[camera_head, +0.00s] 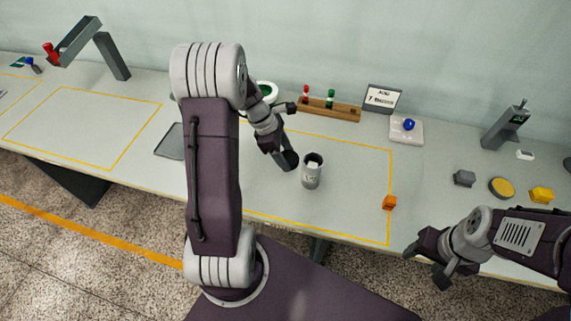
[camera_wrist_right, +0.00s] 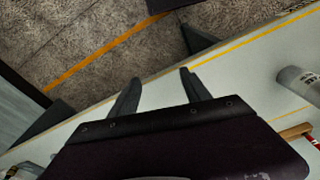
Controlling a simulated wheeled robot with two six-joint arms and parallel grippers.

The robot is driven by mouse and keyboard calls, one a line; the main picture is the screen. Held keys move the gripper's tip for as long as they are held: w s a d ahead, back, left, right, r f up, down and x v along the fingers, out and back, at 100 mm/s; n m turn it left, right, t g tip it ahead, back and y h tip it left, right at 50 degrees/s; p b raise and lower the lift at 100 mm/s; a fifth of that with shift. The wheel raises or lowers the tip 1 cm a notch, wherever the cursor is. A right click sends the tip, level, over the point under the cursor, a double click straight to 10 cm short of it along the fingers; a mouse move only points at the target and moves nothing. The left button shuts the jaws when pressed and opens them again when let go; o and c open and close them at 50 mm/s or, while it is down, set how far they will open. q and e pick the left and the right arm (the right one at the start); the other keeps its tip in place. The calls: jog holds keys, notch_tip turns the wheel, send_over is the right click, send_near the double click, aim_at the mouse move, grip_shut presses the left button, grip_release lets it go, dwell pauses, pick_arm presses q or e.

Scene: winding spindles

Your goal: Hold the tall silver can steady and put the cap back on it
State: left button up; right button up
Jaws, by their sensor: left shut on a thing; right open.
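A wooden rack (camera_head: 342,111) with red and green pieces, a sign (camera_head: 382,98) and a blue ball (camera_head: 409,124) are behind. Grey and yellow pieces (camera_head: 502,188) lie far right. The table between can and orange block is clear.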

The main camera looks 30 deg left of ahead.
pick_arm(q)
notch_tip(320, 180, up, 9)
jog(key=p, duration=0.1)
dwell(0.3)
